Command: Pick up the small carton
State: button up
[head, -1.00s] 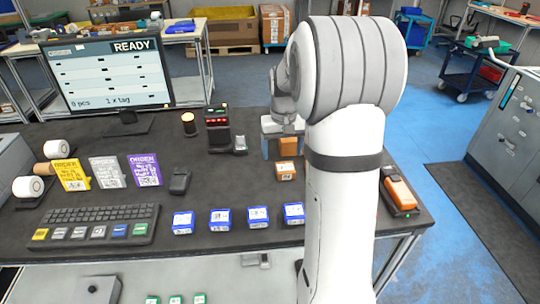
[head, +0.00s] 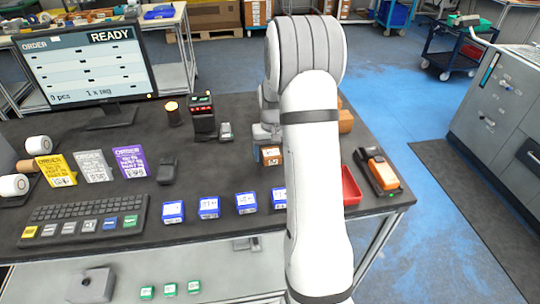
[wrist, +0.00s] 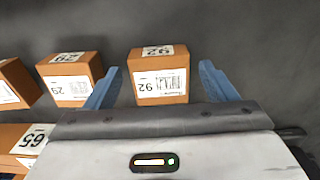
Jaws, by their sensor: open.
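Small brown cartons with white labels stand on the dark table. In the wrist view, the carton labelled 92 (wrist: 159,86) lies between the blue fingers of my gripper (wrist: 160,73). The fingers are open, one on each side, with gaps between them and the carton. The carton labelled 29 (wrist: 70,80) stands to the left, outside the left finger. In the head view, a small carton (head: 271,155) shows just left of my arm, and another (head: 346,121) shows right of it. My arm hides most of the gripper and the cartons there.
More cartons stand at the wrist view's left edge, one labelled 65 (wrist: 22,138). Several blue boxes (head: 209,207) line the front. A red tray (head: 351,186) and an orange handheld device (head: 382,172) are at right. A monitor (head: 87,66) and keyboard (head: 84,219) are at left.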

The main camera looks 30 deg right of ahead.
jog(key=c, duration=1.1)
jog(key=shift+c, duration=0.2)
